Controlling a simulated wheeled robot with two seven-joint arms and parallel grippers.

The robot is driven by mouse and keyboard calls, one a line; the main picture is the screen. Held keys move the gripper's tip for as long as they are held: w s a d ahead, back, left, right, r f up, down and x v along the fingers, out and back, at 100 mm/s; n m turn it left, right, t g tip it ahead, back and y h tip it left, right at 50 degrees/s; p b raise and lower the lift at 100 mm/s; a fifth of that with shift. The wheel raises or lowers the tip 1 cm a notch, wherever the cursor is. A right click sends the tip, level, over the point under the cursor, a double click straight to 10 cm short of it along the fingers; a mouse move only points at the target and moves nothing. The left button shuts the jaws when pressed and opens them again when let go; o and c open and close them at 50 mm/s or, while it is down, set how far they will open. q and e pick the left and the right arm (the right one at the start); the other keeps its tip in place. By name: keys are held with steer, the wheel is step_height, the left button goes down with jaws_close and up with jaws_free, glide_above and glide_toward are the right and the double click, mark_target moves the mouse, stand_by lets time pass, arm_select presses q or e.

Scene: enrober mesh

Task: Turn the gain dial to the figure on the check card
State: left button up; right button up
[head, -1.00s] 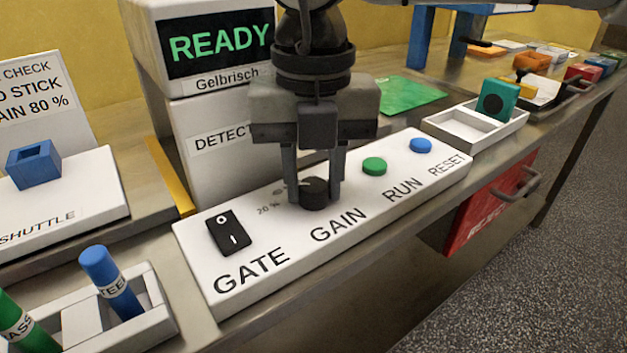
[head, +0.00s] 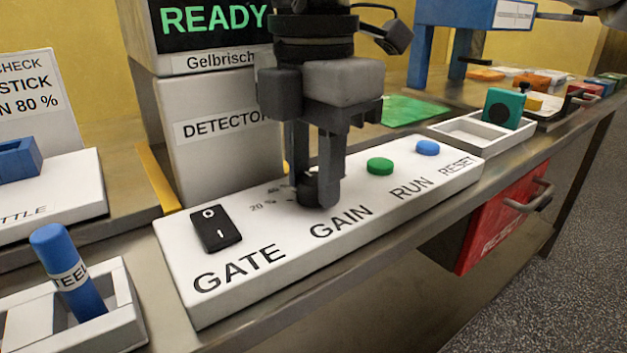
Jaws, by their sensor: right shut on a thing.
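The black gain dial (head: 308,190) sits on the white control panel (head: 270,255) above the word GAIN. My right gripper (head: 318,195) points down and is shut on the dial, with its fingers covering most of it. A "20 %" mark shows left of the dial; most other marks and the dial's pointer are hidden. The check card (head: 35,100) stands at the far left, partly cut off, and its visible text ends in "80 %". My left gripper is not in view.
A black rocker switch (head: 215,229) lies left of the dial; a green button (head: 380,166) and a blue button (head: 427,148) lie right. The detector (head: 215,130) stands behind, reading READY. A blue stick (head: 68,270) stands in a white holder. A red reject bin (head: 500,220) hangs below the edge.

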steer(key=shift+m+b, duration=0.4)
steer(key=shift+m, duration=0.6)
steer(key=m+b, duration=0.1)
steer(key=m, duration=0.2)
steer(key=shift+m+b, duration=0.3)
steer(key=shift+m, duration=0.1)
steer(key=m+b, duration=0.1)
steer(key=m, duration=0.2)
steer(key=shift+b, duration=0.3)
steer(key=shift+m+b, duration=0.7)
steer(key=shift+m, duration=0.3)
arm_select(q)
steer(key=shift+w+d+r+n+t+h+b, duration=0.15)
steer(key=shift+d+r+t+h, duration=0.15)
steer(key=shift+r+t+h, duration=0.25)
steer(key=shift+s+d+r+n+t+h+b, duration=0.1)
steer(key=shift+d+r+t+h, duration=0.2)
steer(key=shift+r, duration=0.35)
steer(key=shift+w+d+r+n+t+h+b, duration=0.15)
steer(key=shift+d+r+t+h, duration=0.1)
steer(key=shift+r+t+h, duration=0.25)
arm_select(e)
steer(key=shift+m, duration=0.5)
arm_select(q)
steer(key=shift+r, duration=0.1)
arm_select(e)
steer(key=o, duration=1)
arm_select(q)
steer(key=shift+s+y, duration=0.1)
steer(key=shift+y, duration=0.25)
